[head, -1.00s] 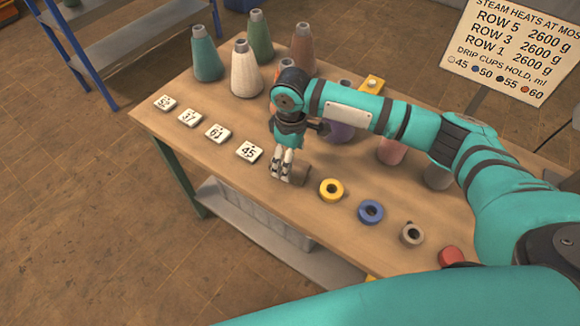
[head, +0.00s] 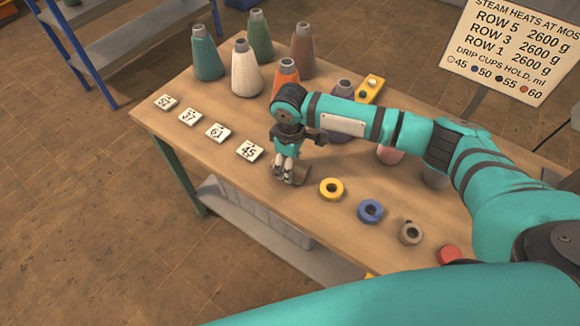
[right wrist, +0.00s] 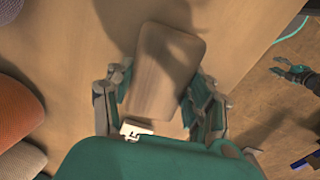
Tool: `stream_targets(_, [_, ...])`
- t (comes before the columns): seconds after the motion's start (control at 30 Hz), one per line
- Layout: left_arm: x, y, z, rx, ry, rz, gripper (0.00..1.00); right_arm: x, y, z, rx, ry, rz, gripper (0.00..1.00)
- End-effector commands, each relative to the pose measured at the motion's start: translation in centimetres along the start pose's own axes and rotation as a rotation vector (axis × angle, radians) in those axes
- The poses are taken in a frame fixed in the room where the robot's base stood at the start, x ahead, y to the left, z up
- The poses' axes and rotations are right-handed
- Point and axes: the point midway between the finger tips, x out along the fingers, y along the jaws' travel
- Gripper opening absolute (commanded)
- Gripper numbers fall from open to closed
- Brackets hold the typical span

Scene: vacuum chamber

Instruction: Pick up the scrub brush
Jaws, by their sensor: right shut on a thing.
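The scrub brush (head: 301,174) is a brown wooden block near the table's front edge, between the tile marked 45 and the yellow ring. My right gripper (head: 286,176) reaches down from above and is shut on it. In the right wrist view the brush (right wrist: 168,72) shows as a rounded block between the two fingers of the right gripper (right wrist: 160,95). Its bristles are hidden, and I cannot tell whether it touches the table. What looks like my left gripper (right wrist: 296,74) shows small at the right of the wrist view, its finger state unclear.
Number tiles (head: 217,133) lie left of the brush. A yellow ring (head: 331,189), blue ring (head: 370,211), grey ring (head: 410,233) and red piece (head: 448,255) lie right. Several cones (head: 246,70) stand behind. A sign (head: 515,50) stands at back right.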

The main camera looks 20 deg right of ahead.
Motion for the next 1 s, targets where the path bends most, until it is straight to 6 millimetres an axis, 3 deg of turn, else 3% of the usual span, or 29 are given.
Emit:
stream_targets(0.37, [0.1, 0.0, 0.0, 0.000, 0.000, 0.000, 0.40, -0.5, 0.1, -0.1, 0.001, 0.002, 0.000, 0.19])
stream_targets(0.67, [0.8, 0.0, 0.0, 0.000, 0.001, 0.000, 0.40, -3.7, 0.0, -0.1, 0.000, 0.004, 0.001, 0.19])
stream_targets(1.0, [1.6, 0.0, 0.1, 0.000, 0.002, 0.000, 0.40, -4.2, -7.7, 4.1, -0.006, 0.002, -0.003, 0.19])
